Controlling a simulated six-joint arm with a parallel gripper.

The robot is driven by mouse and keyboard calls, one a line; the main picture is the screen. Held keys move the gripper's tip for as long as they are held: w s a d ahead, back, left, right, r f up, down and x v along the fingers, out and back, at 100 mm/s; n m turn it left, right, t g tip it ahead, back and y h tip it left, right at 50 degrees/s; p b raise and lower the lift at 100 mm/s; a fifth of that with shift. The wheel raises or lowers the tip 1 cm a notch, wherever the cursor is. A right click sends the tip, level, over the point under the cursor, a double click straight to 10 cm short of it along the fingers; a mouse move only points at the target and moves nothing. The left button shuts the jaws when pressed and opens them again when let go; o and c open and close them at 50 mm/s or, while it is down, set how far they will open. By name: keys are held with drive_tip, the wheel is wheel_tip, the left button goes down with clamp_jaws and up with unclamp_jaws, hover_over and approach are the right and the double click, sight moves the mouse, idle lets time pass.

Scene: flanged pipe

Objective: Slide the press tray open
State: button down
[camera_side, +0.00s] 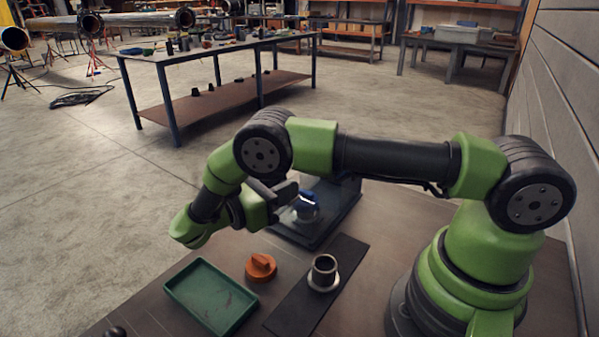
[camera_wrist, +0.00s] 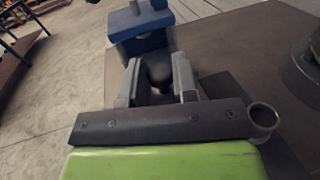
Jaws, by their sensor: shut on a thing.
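The press (camera_side: 345,205) stands on the bench behind my wrist, with a dark base, clear panels and a blue part inside. Its tray is mostly hidden by my gripper and the panels. In the wrist view a blue block (camera_wrist: 143,40) of the press lies just beyond my fingers. My gripper (camera_wrist: 158,80) points level at the press; it also shows in the side view (camera_side: 292,195). Its two grey fingers are closed on a rounded grey handle (camera_wrist: 160,68) in front of the blue block. How far the tray is out cannot be told.
A flanged pipe (camera_side: 324,272) stands upright on a dark mat (camera_side: 300,307) in front of the press; its top ring shows in the wrist view (camera_wrist: 263,115). An orange knob-like part (camera_side: 261,267) and a green open tray (camera_side: 211,299) lie left of it.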

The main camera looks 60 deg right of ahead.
drive_tip(key=shift+a, duration=0.45)
drive_tip(key=c, duration=1.2)
unclamp_jaws()
drive_tip(key=a+r, duration=0.1)
drive_tip(key=r, duration=0.1)
drive_tip(key=a+r, duration=0.1)
drive_tip(key=r, duration=0.4)
drive_tip(key=shift+w+a, duration=0.4)
